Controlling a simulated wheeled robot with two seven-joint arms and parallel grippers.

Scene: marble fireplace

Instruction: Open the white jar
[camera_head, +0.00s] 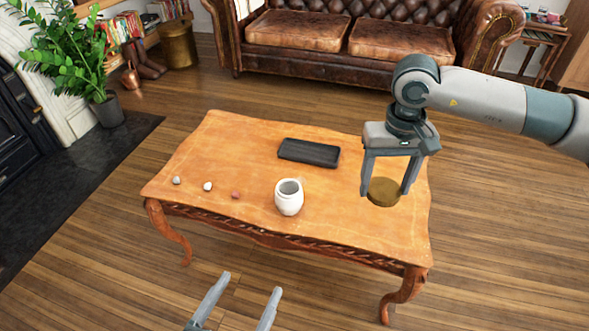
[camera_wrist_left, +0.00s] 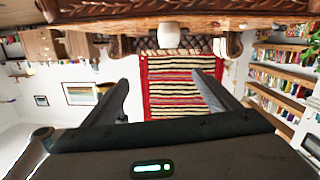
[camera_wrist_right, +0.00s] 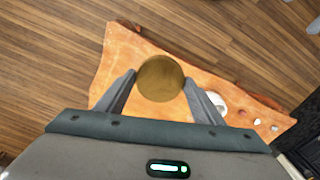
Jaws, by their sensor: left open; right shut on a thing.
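The white jar (camera_head: 289,198) stands upright on the wooden table near its front edge, with its mouth open and no lid on it. My right gripper (camera_head: 384,192) is shut on a round brown lid (camera_head: 384,193) above the table's right part, to the right of the jar and apart from it. The right wrist view shows the lid (camera_wrist_right: 160,78) between the fingers and part of the jar (camera_wrist_right: 217,103) beyond. My left gripper (camera_head: 250,292) is open and empty in front of the table. The left wrist view shows the jar (camera_wrist_left: 169,35) far beyond its fingers.
The wooden table (camera_head: 235,150) also bears a black tray-like slab (camera_head: 309,152) behind the jar. Several small stones, including a white one (camera_head: 208,186) and a reddish one (camera_head: 235,195), lie left of the jar. A leather sofa (camera_head: 340,35) stands behind; a potted plant (camera_head: 106,108) is at left.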

